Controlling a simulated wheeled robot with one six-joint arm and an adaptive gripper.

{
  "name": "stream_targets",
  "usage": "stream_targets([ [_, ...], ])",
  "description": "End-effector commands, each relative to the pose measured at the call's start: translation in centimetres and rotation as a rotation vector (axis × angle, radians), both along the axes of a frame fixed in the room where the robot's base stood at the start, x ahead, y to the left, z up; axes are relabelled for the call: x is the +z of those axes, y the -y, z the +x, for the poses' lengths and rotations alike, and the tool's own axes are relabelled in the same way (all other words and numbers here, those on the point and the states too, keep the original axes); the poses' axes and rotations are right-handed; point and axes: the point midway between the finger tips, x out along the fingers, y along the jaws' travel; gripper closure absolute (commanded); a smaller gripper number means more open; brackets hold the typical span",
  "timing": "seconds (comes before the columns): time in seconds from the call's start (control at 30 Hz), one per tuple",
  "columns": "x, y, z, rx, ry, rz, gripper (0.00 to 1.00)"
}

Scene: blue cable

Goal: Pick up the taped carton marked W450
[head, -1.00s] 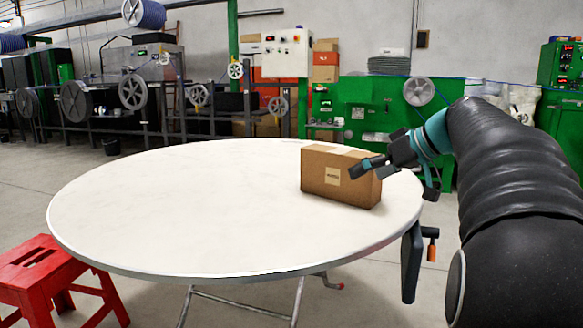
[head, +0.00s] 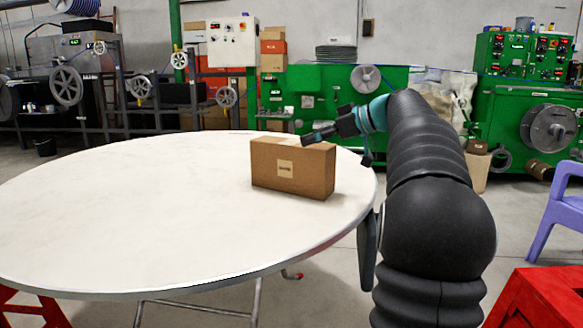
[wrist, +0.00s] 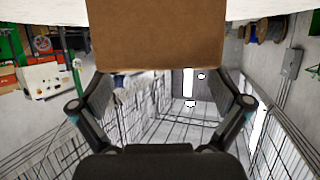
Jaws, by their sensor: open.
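The brown carton (head: 292,167) stands upright on the right part of the round white table (head: 120,210). A pale label is on its front face, too small to read, and pale tape runs over its top. My gripper (head: 318,135) is at the carton's upper right edge in the head view; contact cannot be made out. In the wrist view the carton (wrist: 155,35) fills the top middle, and my gripper's (wrist: 161,78) two fingers are spread on either side of its near edge. Nothing is held between them.
Red stools stand at the lower left (head: 35,310) and lower right (head: 535,298). A purple chair (head: 560,212) is at the right edge. Green machines (head: 310,95) and reels line the back. The table's left and middle are bare.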

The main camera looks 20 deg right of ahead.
Motion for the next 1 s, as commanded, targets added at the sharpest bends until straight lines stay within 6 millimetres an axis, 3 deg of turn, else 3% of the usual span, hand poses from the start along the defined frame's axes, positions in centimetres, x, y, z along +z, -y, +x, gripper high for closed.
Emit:
stream_targets([
  [0.27, -0.6, -1.0, 1.3, 0.003, -0.001, 0.000, 0.00],
  [0.5, -1.7, -2.9, 3.8, 0.003, -0.001, 0.000, 0.00],
  [0.77, -2.0, -3.2, 4.2, 0.001, 0.000, -0.001, 0.00],
  [0.83, -2.0, -3.2, 4.2, 0.001, 0.000, -0.001, 0.10],
  [1.0, -2.0, -3.2, 4.2, 0.001, 0.000, -0.001, 0.53],
])
